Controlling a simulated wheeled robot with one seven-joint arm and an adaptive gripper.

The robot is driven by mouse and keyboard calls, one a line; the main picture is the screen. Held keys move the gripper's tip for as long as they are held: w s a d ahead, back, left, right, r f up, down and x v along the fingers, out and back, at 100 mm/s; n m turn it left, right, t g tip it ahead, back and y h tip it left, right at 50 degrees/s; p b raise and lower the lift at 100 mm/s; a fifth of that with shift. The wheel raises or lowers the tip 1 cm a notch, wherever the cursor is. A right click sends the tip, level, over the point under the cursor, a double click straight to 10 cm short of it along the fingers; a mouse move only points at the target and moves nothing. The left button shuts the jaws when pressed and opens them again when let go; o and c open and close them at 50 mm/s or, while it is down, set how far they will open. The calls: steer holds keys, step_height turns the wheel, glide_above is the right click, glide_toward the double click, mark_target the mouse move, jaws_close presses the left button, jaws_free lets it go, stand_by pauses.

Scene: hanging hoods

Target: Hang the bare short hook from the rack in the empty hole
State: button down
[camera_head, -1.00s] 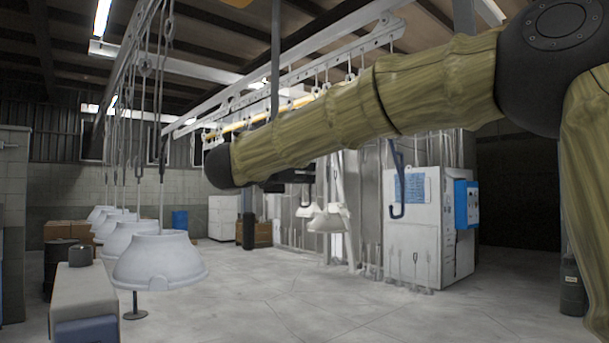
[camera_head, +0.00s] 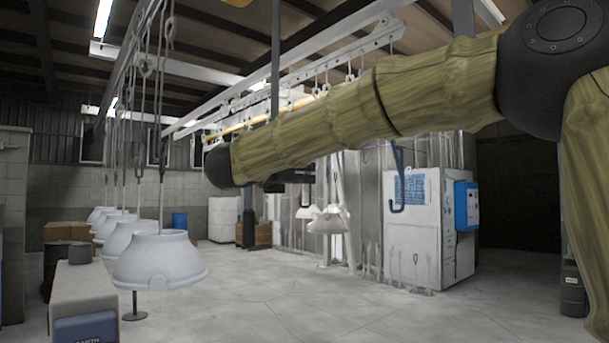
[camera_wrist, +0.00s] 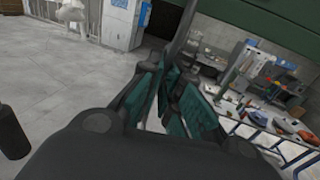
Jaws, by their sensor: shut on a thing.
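My gripper (camera_wrist: 168,100) shows in the wrist view, its teal-padded fingers closed around a thin grey bar (camera_wrist: 184,28) that rises from between them. I take the bar for the short hook; its ends are not clear. In the head view my arm crosses the upper right and hides the gripper. The white rack rail (camera_head: 330,57) runs overhead behind my arm, with small hooks hanging along it. I cannot tell which hole is empty. A dark J-shaped hook (camera_head: 398,190) hangs bare below my arm; its top is hidden.
Several white hoods (camera_head: 160,262) hang on long rods at the left. More hoods (camera_head: 328,222) hang in the middle. A white cabinet (camera_head: 415,228) with a blue box (camera_head: 466,206) stands at the right. A cluttered bench (camera_wrist: 265,75) shows in the wrist view. The central floor is clear.

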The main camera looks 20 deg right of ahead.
steer(key=c, duration=1.5)
jaws_free()
steer(key=shift+c, duration=0.2)
